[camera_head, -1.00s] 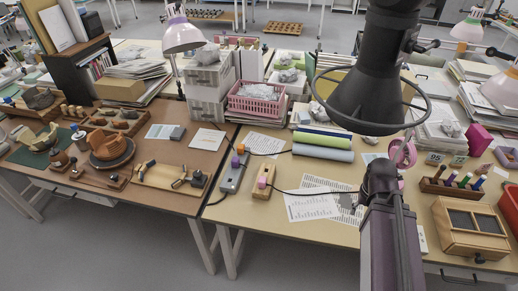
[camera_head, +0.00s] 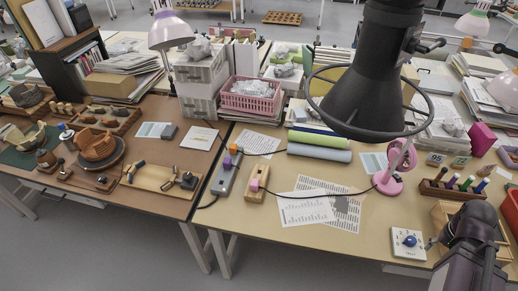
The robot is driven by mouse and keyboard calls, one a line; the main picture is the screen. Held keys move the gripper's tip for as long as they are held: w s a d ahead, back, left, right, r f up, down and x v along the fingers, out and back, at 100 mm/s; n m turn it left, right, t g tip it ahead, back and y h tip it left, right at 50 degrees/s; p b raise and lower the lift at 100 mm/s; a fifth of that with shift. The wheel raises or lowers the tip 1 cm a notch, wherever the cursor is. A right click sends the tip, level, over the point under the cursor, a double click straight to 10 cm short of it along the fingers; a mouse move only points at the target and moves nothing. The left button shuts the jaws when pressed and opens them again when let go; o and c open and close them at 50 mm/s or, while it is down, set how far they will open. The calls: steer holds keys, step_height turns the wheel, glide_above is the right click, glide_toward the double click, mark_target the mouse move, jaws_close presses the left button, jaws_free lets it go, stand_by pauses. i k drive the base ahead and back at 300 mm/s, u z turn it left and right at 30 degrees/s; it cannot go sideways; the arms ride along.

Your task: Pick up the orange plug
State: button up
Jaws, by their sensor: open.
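The orange plug (camera_head: 240,148) sits at the far end of a grey power strip (camera_head: 226,174) on the light table, left of centre. A purple plug (camera_head: 233,150) is right beside it on the strip. My arm is at the lower right. A small dark part at its left side appears to be my gripper (camera_head: 432,243), beside a white box with a blue knob (camera_head: 408,241). It is open, and nothing shows in it. It is far to the right of the orange plug. My arm hides much around it.
A wooden block with a pink plug (camera_head: 254,184) lies right of the strip. A black cable crosses printed sheets (camera_head: 305,208) to a pink fan-like stand (camera_head: 390,182). A large dark hood (camera_head: 370,95) hangs above. Rolls and a pink basket (camera_head: 250,96) stand behind.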

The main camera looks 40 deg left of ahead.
mark_target(233, 150)
steer(key=z, duration=0.65)
steer(key=i, duration=0.7)
steer(key=u, duration=3.85)
steer(key=i, duration=0.1)
steer(key=z, duration=1.7)
